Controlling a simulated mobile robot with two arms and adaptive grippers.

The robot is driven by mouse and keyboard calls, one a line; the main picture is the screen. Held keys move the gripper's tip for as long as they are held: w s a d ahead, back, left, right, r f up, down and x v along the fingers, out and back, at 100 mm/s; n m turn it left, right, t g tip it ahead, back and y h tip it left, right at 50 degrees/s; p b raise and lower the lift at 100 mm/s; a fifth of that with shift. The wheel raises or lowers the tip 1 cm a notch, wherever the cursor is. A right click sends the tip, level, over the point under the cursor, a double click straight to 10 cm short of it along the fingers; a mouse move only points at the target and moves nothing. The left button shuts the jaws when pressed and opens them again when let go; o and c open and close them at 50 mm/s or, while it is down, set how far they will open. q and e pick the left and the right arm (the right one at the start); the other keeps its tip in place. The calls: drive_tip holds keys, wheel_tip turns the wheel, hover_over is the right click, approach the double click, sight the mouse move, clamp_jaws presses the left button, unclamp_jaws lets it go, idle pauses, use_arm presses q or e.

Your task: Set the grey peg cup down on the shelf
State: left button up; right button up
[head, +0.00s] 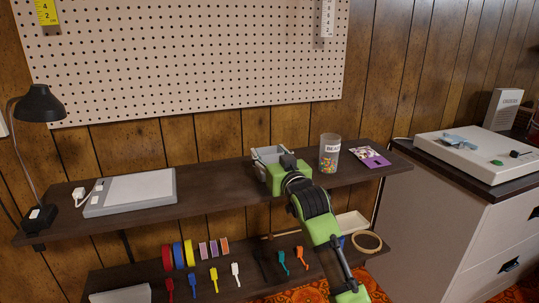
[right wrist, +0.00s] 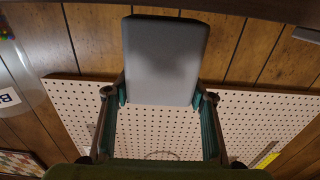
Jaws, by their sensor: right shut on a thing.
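The grey peg cup (head: 268,152) is at the middle of the upper dark wooden shelf (head: 220,186), partly hidden behind my right gripper (head: 274,163). In the right wrist view the grey cup (right wrist: 165,58) shows as a plain grey face between the two fingers. My right gripper (right wrist: 160,95) is shut on it, one finger on each side. The cup looks about upright at the shelf's level; I cannot tell whether its base touches the shelf. My left gripper is not in view.
A bead jar (head: 329,154) and a purple card (head: 375,158) stand right of the cup. A grey-white flat box (head: 131,192) and a black lamp (head: 40,105) are at left. The shelf between box and cup is clear. The pegboard (head: 190,60) hangs above.

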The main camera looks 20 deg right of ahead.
drive_tip(key=shift+f, duration=0.4)
idle(0.5)
drive_tip(key=o, duration=1.7)
drive_tip(key=shift+s, duration=0.1)
drive_tip(key=s, duration=1.2)
drive_tip(key=shift+d, duration=0.2)
drive_tip(key=shift+w, duration=0.1)
